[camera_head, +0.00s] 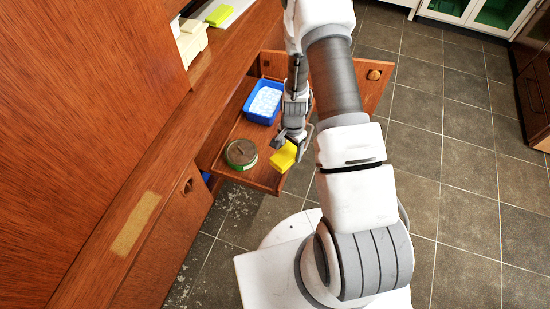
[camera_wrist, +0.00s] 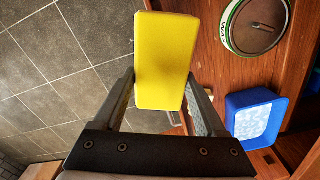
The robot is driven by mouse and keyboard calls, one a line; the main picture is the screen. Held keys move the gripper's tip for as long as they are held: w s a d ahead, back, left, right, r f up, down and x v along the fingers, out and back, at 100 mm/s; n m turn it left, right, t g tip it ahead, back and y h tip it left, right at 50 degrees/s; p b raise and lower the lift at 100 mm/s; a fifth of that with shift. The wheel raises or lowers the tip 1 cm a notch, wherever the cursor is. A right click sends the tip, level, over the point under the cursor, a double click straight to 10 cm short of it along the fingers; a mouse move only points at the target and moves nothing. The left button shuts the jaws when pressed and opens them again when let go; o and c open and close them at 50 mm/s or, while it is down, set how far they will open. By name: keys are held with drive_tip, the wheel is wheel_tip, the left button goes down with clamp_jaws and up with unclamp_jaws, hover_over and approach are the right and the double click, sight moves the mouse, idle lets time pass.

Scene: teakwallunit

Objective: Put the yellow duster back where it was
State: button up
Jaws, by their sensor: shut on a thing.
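The yellow duster (camera_head: 284,156) is a small yellow block between the fingers of my gripper (camera_head: 290,141). In the wrist view the duster (camera_wrist: 165,60) fills the space between the two fingers of my gripper (camera_wrist: 167,97), which is shut on it. In the head view it shows over the front right edge of a pulled-out wooden drawer or shelf (camera_head: 265,178). I cannot tell its exact height above the wood. In the wrist view grey floor tiles lie behind its left side and the wood lies to its right.
A round green-and-brown tin (camera_head: 241,154) and a blue tub (camera_head: 262,102) with white-and-blue contents stand on the drawer. Another yellow-green item (camera_head: 219,15) lies on the upper ledge, near a cream object (camera_head: 192,41).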

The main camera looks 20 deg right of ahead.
drive_tip(key=shift+w+a+f+b, duration=0.45)
drive_tip(key=shift+w+a+f, duration=0.2)
drive_tip(key=shift+f, duration=0.55)
drive_tip(key=shift+w+a+f+b, duration=0.4)
drive_tip(key=shift+w+a+f, duration=0.25)
drive_tip(key=shift+f, duration=0.55)
drive_tip(key=shift+w+a+f+b, duration=0.45)
drive_tip(key=shift+w+a+f, duration=0.2)
drive_tip(key=shift+f, duration=0.55)
drive_tip(key=shift+f, duration=0.1)
drive_tip(key=shift+f+b, duration=0.55)
drive_tip(key=shift+b, duration=0.05)
drive_tip(key=o, duration=1.2)
drive_tip(key=shift+o, duration=0.2)
drive_tip(key=shift+r, duration=0.15)
